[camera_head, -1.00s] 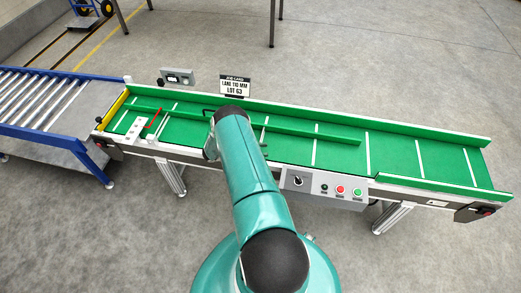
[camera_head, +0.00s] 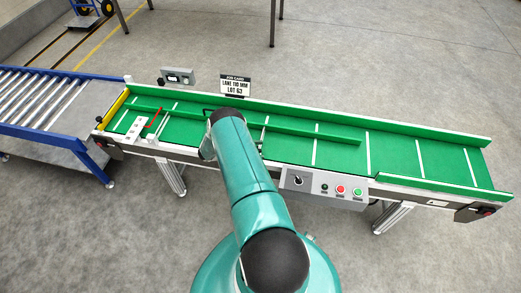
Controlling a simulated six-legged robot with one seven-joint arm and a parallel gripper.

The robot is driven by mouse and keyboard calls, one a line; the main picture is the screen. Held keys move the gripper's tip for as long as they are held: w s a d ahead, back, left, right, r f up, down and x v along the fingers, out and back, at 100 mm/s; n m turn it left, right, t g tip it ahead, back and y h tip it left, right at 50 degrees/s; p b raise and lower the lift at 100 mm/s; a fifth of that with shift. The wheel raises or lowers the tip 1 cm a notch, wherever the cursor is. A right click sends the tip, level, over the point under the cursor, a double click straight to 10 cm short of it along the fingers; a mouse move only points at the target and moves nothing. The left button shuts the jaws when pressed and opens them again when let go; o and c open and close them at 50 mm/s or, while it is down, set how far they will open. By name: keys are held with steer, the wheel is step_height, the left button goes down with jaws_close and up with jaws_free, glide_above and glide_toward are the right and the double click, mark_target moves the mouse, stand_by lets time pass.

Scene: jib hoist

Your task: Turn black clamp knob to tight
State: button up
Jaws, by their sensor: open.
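I cannot make out the black clamp knob for certain. A small dark fitting (camera_head: 207,112) shows beside the top of my arm, over the green conveyor belt (camera_head: 340,149); its shape is too small to tell. A green guide rail (camera_head: 320,135) runs lengthwise along the belt. A red pointer (camera_head: 153,120) stands near a white marked plate (camera_head: 136,127) at the belt's left end. My teal arm reaches over the conveyor's front edge and hides part of the belt and rail. My gripper is hidden behind the arm.
A control panel (camera_head: 325,186) with a black selector, red and green buttons is on the conveyor's front. A job card (camera_head: 235,85) reads lane 110 mm, lot 63. A grey box (camera_head: 178,76) stands behind the belt. A blue roller table (camera_head: 50,115) adjoins at left.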

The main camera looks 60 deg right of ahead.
steer(key=v, duration=1.1)
steer(key=shift+w+a, duration=0.25)
steer(key=shift+w, duration=0.1)
